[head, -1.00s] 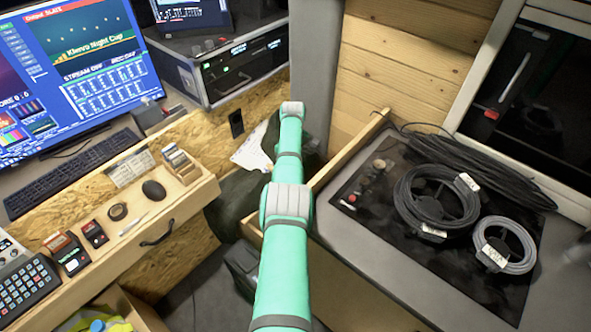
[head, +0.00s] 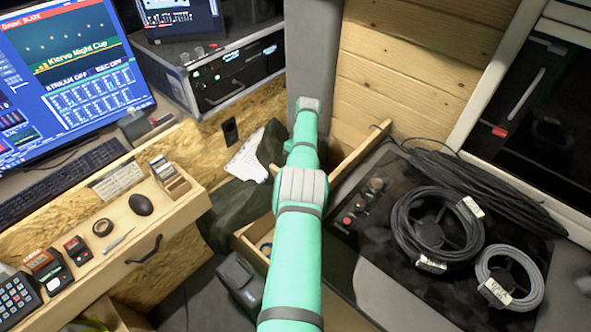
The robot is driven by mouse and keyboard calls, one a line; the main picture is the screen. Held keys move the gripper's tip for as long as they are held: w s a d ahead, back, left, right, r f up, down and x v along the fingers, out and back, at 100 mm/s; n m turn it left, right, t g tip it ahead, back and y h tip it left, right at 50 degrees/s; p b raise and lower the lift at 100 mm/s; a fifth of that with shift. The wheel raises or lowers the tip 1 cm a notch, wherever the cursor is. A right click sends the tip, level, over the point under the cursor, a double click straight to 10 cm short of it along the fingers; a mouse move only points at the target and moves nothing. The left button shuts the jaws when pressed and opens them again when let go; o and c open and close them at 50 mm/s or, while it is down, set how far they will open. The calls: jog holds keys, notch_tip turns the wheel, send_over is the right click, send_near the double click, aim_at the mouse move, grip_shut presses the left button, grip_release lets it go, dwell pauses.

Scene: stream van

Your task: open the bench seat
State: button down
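A low wooden bench box (head: 352,160) stands right of my arm, with its pale rim showing. A grey top (head: 372,280), perhaps the bench seat, lies beside that rim; I cannot tell whether it is raised. A black panel on it carries a large black cable coil (head: 408,232), a smaller grey coil (head: 487,272) and loose black cable (head: 470,185). My green arm reaches forward over the box's left part and hides much of it. My gripper is not visible beyond the arm's far joint, so its contact and opening are hidden.
A black equipment case (head: 235,75) stands behind. A dark bag (head: 235,205) and a black box (head: 240,280) crowd the floor left of my arm.

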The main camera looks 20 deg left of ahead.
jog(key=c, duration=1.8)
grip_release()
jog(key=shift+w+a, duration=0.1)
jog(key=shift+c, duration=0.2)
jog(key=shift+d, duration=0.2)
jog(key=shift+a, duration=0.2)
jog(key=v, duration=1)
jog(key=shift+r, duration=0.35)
